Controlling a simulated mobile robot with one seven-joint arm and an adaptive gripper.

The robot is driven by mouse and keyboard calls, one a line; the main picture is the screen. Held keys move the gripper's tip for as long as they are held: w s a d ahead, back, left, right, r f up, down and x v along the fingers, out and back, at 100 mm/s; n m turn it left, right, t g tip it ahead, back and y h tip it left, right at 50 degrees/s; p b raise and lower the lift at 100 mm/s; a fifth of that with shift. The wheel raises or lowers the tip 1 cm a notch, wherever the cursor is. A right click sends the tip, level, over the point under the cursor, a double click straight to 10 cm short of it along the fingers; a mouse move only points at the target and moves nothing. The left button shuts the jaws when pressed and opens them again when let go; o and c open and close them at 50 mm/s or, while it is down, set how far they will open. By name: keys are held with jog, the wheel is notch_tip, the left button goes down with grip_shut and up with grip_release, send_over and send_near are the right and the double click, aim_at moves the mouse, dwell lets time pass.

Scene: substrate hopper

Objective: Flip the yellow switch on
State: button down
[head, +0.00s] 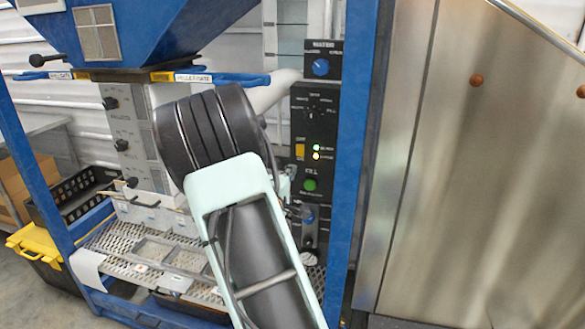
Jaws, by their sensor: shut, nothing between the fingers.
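The yellow switch (299,151) is a small yellow block on the black control panel (314,112), left of two lit lamps, one green (316,147) and one yellowish (316,156). My arm reaches up across the middle of the head view, its dark wrist part left of the panel. My gripper (289,181) is mostly hidden behind the arm; only small parts show at the arm's right edge, just below the switch. It is shut and empty. I cannot tell whether it touches the panel. The switch's exact position is too small to read.
A green button (310,185) and a blue knob (320,67) are on the panel. A blue frame post (346,170) stands right of it, then a large metal wall (480,170). A blue hopper (150,30) hangs upper left. A perforated tray (125,240) lies below.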

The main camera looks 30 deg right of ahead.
jog(key=v, duration=0.6)
jog(key=shift+s+a+f, duration=0.15)
jog(key=shift+s+f, duration=0.15)
jog(key=shift+f, duration=0.25)
